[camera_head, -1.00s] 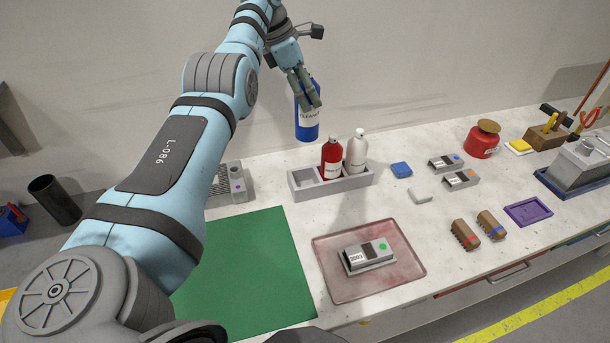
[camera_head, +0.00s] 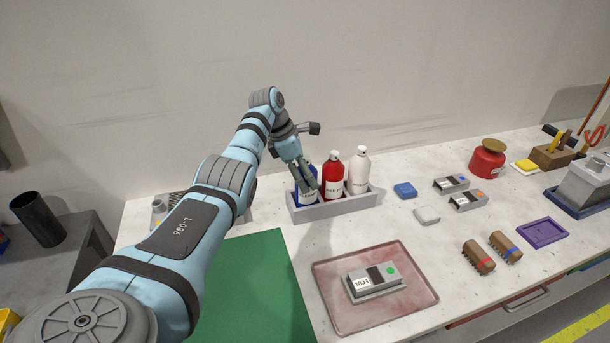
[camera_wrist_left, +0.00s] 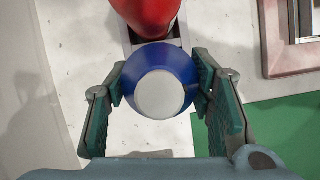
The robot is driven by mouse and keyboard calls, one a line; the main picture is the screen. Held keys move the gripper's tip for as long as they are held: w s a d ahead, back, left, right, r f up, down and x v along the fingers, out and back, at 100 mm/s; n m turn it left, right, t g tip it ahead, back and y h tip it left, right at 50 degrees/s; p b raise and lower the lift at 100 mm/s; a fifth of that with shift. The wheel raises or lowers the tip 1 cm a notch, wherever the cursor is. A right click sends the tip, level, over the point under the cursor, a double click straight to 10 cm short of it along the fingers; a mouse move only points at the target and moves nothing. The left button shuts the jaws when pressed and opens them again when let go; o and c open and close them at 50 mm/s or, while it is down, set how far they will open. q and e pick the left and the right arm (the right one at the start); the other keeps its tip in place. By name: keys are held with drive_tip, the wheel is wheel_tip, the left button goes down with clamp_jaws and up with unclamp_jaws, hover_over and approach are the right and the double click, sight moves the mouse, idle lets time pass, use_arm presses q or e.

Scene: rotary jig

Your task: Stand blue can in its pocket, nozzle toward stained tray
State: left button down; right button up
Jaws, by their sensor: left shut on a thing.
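The blue can (camera_head: 308,198) stands roughly upright at the left pocket of the grey rack (camera_head: 340,208). Its lower end is hidden behind the rack's front wall, so I cannot tell whether it touches the bottom. My left gripper (camera_head: 304,180) is shut on the can from above. In the left wrist view the can (camera_wrist_left: 160,82) shows from the top, between the fingers, with a round white cap; I cannot make out which way its nozzle points. The stained tray (camera_head: 329,302) lies in front of the rack. My right gripper is not in view.
A red bottle (camera_head: 334,178) and a white bottle (camera_head: 358,172) fill the other rack pockets, close beside the can. A grey device (camera_head: 373,282) sits on the stained tray. A green mat (camera_head: 262,285) lies left of it. Blue and white blocks lie right of the rack.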

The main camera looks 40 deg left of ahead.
use_arm(q)
drive_tip(key=shift+f, duration=0.1)
drive_tip(key=c, duration=0.7)
unclamp_jaws()
drive_tip(key=shift+s, duration=0.1)
drive_tip(key=shift+c, duration=0.2)
drive_tip(key=p+v, duration=0.1)
drive_tip(key=v, duration=1.1)
drive_tip(key=shift+p, duration=0.3)
